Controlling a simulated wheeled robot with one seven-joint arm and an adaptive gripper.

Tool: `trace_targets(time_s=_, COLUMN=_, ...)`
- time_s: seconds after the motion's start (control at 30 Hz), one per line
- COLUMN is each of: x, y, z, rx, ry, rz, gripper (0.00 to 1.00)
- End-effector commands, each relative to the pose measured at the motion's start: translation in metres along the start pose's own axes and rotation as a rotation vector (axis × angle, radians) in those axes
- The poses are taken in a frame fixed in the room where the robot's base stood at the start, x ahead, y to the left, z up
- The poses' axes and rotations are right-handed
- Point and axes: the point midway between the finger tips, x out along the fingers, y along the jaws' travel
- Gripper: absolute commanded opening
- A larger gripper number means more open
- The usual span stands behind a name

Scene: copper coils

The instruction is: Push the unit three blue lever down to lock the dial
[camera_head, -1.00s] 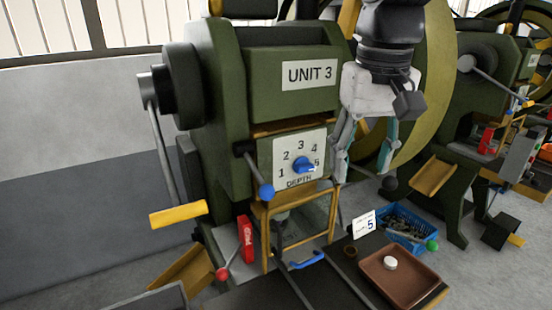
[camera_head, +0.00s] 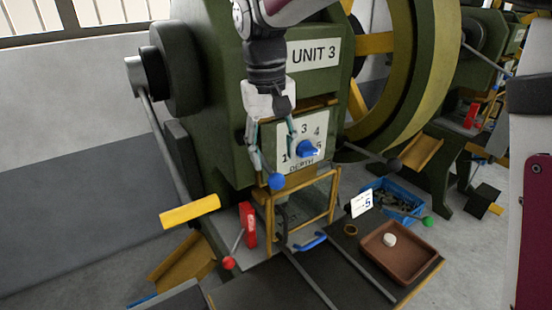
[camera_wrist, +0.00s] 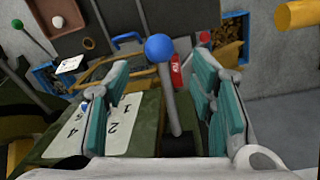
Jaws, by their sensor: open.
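The blue-knobbed lever (camera_head: 277,181) sits on the front of the green unit 3 press, left of the dial, its ball toward the front. The dial's blue knob (camera_head: 307,148) points toward the 5 side of the white depth plate (camera_head: 318,131). The gripper hides part of the plate and the lever's base.
A yellow-framed guard (camera_head: 300,205) stands below the dial. A red lever box (camera_head: 248,224) and yellow handle (camera_head: 190,211) are at left. A card reading 5 (camera_head: 362,203), a blue bin (camera_head: 398,192) and a brown tray (camera_head: 400,262) are at right.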

Motion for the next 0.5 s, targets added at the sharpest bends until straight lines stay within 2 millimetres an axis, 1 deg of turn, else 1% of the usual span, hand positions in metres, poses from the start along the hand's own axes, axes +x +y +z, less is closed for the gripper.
trace_targets(time_s=0.03, x=0.011, y=0.000, z=0.002, rx=0.000, ry=-0.005, rz=0.001, gripper=0.50)
trace_targets(time_s=0.2, x=0.040, y=0.000, z=0.002, rx=0.000, ry=-0.003, rz=0.000, gripper=0.50)
trace_targets(time_s=0.33, x=0.055, y=0.000, z=0.001, rx=0.000, ry=-0.002, rz=0.000, gripper=0.50)
trace_targets(time_s=0.5, x=0.064, y=0.000, z=0.001, rx=0.000, ry=0.000, rz=-0.001, gripper=0.50)
